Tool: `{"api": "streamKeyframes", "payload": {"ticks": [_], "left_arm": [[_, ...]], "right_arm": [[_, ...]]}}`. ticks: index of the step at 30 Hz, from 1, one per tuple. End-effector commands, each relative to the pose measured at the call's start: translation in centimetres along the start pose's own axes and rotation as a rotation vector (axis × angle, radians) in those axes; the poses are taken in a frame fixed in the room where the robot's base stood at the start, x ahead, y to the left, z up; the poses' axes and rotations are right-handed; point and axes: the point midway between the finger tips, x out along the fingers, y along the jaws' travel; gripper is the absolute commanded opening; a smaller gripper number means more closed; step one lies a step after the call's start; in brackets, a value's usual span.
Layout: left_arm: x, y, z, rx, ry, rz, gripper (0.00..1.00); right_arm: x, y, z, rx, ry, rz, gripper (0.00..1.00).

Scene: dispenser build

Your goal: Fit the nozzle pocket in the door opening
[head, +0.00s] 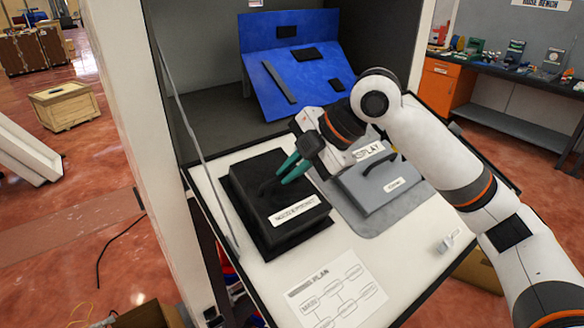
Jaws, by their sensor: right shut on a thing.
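The nozzle pocket (275,217) is a black box with a white label on its front, lying on the white work surface left of centre. My right gripper (287,173) has teal fingers and reaches in from the right. It is shut on the dark handle on top of the nozzle pocket. The box appears to be still on or very near the surface; I cannot tell whether it is lifted. A blue panel (300,85) with dark slots and patches leans at the back of the bay; I cannot tell which part is the door opening. My left gripper is not in view.
A grey display unit (375,190) with a dark handle sits on a grey mat, close right of the nozzle pocket. A plan sheet (338,293) lies at the front. A small pale part (447,242) lies at the right. A clear pane (190,130) stands along the left edge.

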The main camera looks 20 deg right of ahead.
Motion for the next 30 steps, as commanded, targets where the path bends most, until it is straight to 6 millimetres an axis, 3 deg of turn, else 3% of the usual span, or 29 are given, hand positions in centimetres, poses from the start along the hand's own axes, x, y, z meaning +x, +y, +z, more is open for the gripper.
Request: {"api": "streamKeyframes", "payload": {"ticks": [30], "left_arm": [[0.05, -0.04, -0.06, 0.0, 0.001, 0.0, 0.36]], "right_arm": [[0.52, 0.05, -0.21, 0.0, 0.0, -0.002, 0.0]]}}
